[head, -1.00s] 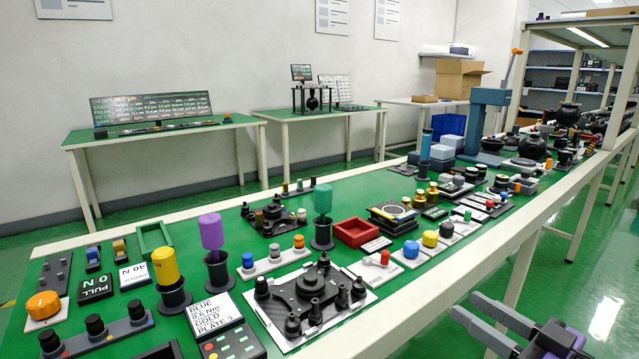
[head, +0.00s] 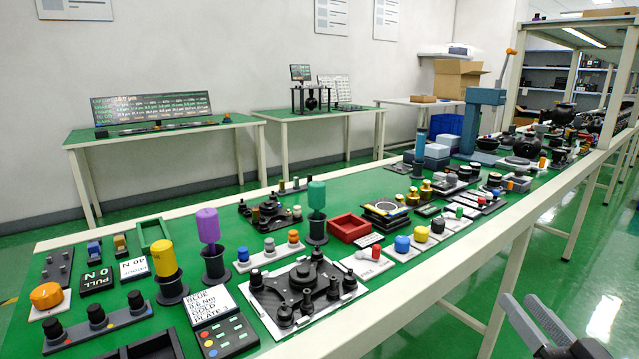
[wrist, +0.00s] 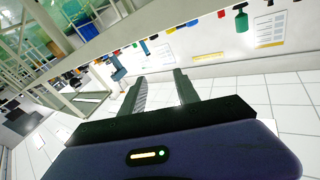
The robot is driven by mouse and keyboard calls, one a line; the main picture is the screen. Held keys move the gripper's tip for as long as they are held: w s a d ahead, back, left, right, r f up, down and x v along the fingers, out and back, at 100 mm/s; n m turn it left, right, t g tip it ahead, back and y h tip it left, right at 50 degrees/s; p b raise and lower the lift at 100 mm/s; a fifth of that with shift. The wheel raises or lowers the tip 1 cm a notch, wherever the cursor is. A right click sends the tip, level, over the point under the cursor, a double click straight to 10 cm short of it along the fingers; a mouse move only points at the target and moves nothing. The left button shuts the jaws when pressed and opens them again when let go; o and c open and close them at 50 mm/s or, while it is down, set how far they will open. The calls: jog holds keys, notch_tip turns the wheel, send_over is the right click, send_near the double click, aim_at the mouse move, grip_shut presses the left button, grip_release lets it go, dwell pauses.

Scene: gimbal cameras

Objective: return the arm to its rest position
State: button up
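My gripper (head: 535,322) shows at the lower right of the head view, beside the bench and over the floor. Its two grey fingers are apart with nothing between them. In the wrist view my gripper (wrist: 158,92) also shows its fingers spread and empty, with the picture tilted so that the bench runs along the top. The fingers touch nothing. The rest of my arm is mostly outside the head view.
The long green workbench (head: 110,220) carries many parts, including a dark gimbal plate (head: 305,290), a red tray (head: 348,228) and colored-handled tools in holders. Its pale front edge (head: 440,285) lies left of my gripper. The green floor (head: 590,260) on the right is clear.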

jog(key=s+a+f+m+h, duration=0.2)
jog(key=s+f+m+h, duration=0.3)
jog(key=s+f, duration=0.7)
jog(key=s+a+f+n+g+y, duration=0.25)
jog(key=s+a, duration=0.25)
jog(key=s, duration=0.8)
jog(key=s+a+f+n+g+y, duration=0.15)
jog(key=s+a+n, duration=0.3)
jog(key=s, duration=0.85)
notch_tip(320, 180, up, 24)
jog(key=h+p, duration=0.1)
jog(key=p, duration=2.3)
jog(key=shift+a+m, duration=0.4)
jog(key=shift+a, duration=0.05)
jog(key=shift+r, duration=0.1)
